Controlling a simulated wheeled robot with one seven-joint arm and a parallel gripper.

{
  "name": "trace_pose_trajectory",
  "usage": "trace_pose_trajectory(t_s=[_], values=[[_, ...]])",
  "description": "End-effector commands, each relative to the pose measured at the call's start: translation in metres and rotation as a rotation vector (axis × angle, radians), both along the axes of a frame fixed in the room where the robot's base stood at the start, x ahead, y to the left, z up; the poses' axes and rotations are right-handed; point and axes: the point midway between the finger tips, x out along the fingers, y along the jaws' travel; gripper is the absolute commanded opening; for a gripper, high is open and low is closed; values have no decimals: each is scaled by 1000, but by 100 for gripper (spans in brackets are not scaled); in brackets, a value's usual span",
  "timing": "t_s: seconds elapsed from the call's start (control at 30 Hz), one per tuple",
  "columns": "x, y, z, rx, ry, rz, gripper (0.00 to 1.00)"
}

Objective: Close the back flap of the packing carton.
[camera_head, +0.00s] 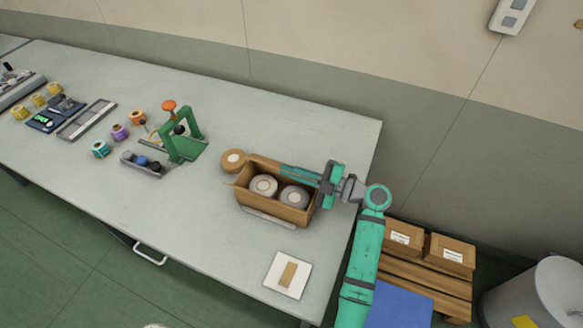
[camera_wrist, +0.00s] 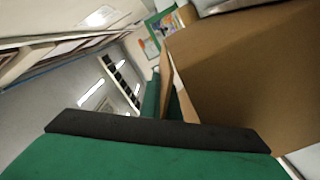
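The brown packing carton (camera_head: 275,211) stands open on the table with two pale rolls (camera_head: 263,185) side by side in it. Its back flap (camera_head: 262,163) shows along the far edge, partly hidden by my gripper; its exact tilt is hard to tell. My gripper (camera_head: 289,171) reaches in from the right, its green fingers lying along the carton's back edge near the flap. In the wrist view, a large brown cardboard face (camera_wrist: 245,75) fills the right side, with a thin cardboard edge beside the green finger. I cannot tell whether the fingers are apart or touch the flap.
A brown tape roll (camera_head: 233,160) lies behind the carton's left end. A green rewinder stand (camera_head: 184,145) is further left. A white pad with a tan block (camera_head: 288,274) lies in front. Closed boxes (camera_head: 449,254) sit on a pallet right of the table.

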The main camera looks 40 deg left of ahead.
Motion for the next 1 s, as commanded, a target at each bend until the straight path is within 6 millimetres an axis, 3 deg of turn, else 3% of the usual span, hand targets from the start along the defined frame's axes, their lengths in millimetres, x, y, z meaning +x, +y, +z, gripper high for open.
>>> trace_pose_trajectory(t_s=[0.73, 0.8, 1.0], values=[[-2, -2, -3, 19, -81, -1, 0], [-2, -2, -3, 19, -80, -1, 19], [-3, 0, -4, 18, -79, 1, 21]])
